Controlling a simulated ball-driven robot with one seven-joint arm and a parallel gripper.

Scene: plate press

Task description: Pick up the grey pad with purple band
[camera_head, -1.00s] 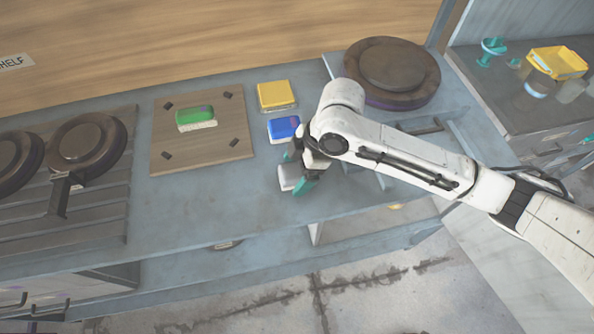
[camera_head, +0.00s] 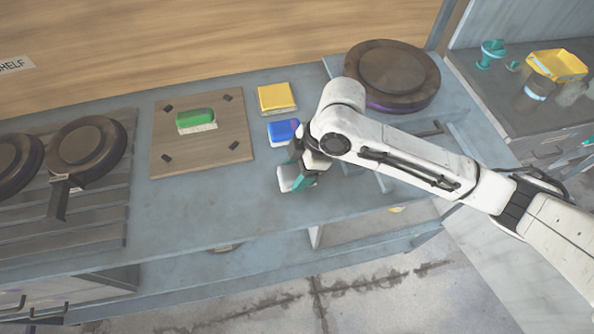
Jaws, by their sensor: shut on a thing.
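The grey pad (camera_head: 286,178) is at the front middle of the blue-grey counter, just in front of the blue pad. Only its left part shows; my gripper covers the rest, and I cannot make out its purple band. My gripper (camera_head: 301,174), with teal fingertips, is over the pad's right side and is shut on it. I cannot tell whether the pad touches the counter or is slightly above it.
A blue pad (camera_head: 282,132) and a yellow pad (camera_head: 276,97) lie behind the gripper. A green pad (camera_head: 195,118) lies on a wooden board (camera_head: 228,148). Round dark plates (camera_head: 88,146) stand left, another round press (camera_head: 393,73) back right. Counter left of the grey pad is clear.

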